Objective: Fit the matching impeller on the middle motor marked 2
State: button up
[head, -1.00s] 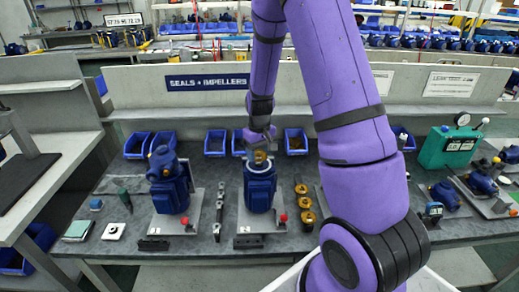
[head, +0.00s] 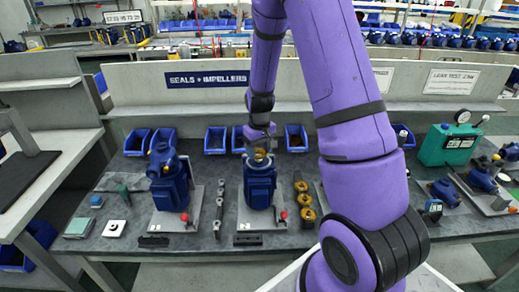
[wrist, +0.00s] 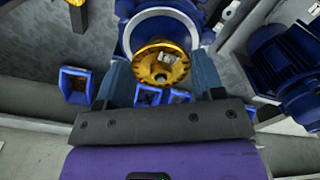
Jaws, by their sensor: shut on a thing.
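The middle motor (head: 259,192), a dark blue block, stands upright on a grey plate on the bench. Its number label is too small to read. My gripper (head: 259,147) is over the top of this motor, pointing down. In the wrist view my gripper (wrist: 163,72) is shut on a brass impeller (wrist: 157,50), a gold disc with a round hub. The disc lies in front of the round opening of the motor (wrist: 126,38), within its pale ring in the picture. I cannot tell whether it is seated or just above. Other brass impellers (head: 307,214) stand in a row right of the motor.
Another blue motor (head: 168,188) stands to the left, with a row of grey seal parts (head: 219,208) between. A red knob (head: 284,214) sits at the middle plate's front right. Blue bins (head: 296,138) line the back. A green test box (head: 449,145) stands at right.

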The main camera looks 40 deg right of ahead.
jog(key=shift+f, duration=0.25)
jog(key=o, duration=1.2)
jog(key=shift+c, duration=0.2)
jog(key=shift+r, duration=0.15)
jog(key=shift+r, duration=4.35)
